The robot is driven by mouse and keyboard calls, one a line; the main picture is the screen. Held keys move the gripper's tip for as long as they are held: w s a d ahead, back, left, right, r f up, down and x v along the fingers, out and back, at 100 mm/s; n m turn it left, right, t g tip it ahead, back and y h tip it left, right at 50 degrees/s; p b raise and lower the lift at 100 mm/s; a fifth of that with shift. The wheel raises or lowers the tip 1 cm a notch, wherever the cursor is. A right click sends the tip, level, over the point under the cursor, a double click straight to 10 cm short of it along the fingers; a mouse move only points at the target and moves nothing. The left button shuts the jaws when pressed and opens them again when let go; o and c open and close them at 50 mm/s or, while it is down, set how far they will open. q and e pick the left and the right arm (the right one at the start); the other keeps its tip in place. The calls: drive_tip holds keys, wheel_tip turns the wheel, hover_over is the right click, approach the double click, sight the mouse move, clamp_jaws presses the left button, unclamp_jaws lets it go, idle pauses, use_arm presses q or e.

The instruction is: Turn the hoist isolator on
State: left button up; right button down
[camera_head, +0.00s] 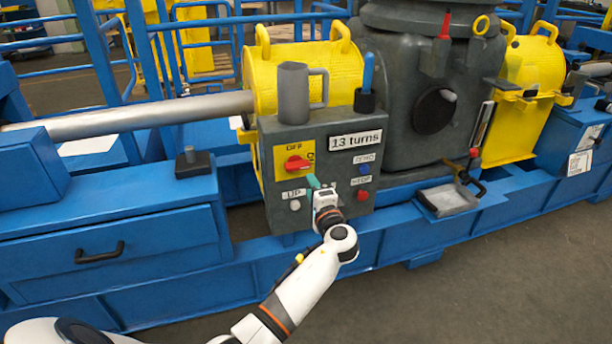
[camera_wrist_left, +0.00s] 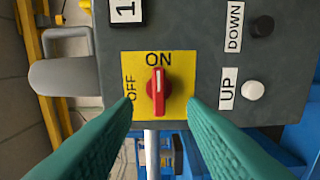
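The hoist isolator is a red rotary knob (camera_head: 297,163) on a yellow plate (camera_head: 282,151) on the grey control box. In the left wrist view the red knob (camera_wrist_left: 157,91) stands in line with ON, its white mark towards that word; OFF is at its left. My left gripper (camera_head: 313,182) is in front of the box, just below and right of the knob in the head view. In the left wrist view its teal fingers (camera_wrist_left: 160,103) are open, one tip on each side below the knob, with clear gaps and nothing between them. My right gripper is out of view.
A grey mug (camera_head: 294,92) and a blue-handled tool (camera_head: 368,72) stand on top. Blue frame beams surround it.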

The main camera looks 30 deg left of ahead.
use_arm(q)
drive_tip(key=v, duration=0.3)
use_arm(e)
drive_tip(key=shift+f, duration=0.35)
use_arm(q)
drive_tip(key=shift+a, duration=0.1)
